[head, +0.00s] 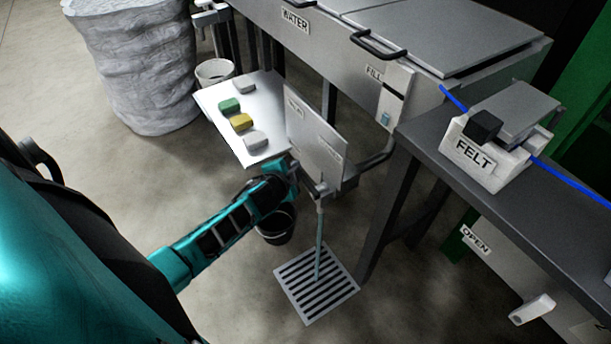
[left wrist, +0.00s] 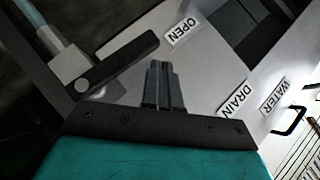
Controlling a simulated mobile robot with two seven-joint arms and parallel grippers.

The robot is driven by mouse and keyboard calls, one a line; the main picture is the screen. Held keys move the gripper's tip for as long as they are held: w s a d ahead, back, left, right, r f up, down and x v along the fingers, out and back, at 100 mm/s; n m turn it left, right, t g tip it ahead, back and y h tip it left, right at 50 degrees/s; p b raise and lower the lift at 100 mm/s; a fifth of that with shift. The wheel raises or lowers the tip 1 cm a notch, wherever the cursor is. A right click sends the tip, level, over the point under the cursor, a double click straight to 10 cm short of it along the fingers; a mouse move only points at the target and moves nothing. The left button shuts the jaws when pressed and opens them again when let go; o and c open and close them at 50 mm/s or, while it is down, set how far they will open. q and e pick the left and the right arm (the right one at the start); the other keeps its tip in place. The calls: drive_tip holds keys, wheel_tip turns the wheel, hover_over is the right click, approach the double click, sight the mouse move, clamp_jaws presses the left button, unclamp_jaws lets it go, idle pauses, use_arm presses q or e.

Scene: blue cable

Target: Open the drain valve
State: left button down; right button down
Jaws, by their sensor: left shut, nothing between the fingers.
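The drain valve (head: 322,188) sits at the lower edge of a pale plate below the water tank. In the left wrist view, its dark lever handle (left wrist: 122,62) runs from a round pivot on the grey valve body (left wrist: 80,72) toward the OPEN label (left wrist: 183,32). The DRAIN label (left wrist: 232,99) is on the other side of my fingers. My left gripper (left wrist: 158,84) is shut and empty, its fingertips close beside the lever; I cannot tell whether they touch it. In the head view the left gripper (head: 296,174) is at the plate's lower left. A thin pale-blue column (head: 319,245), pipe or water, runs from the valve to the floor grate (head: 312,283).
The water tank (head: 300,42) stands above the pale plate (head: 316,138). A white tray (head: 222,117) holds several blocks. A dark bucket (head: 277,226) is under my arm. A dark bench (head: 440,150) with the FELT block (head: 488,160) and blue cable (head: 572,180) is at right.

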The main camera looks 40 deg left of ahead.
use_arm(q)
drive_tip(key=shift+w+a+f, duration=0.1)
drive_tip(key=shift+a+f, duration=0.2)
drive_tip(key=shift+f, duration=0.1)
drive_tip(key=shift+f, duration=0.1)
idle(0.5)
drive_tip(key=s+a+r+p, duration=0.2)
drive_tip(key=s+r+p, duration=0.2)
drive_tip(key=r, duration=0.7)
drive_tip(key=s, duration=0.2)
drive_tip(key=shift+s+p, duration=0.4)
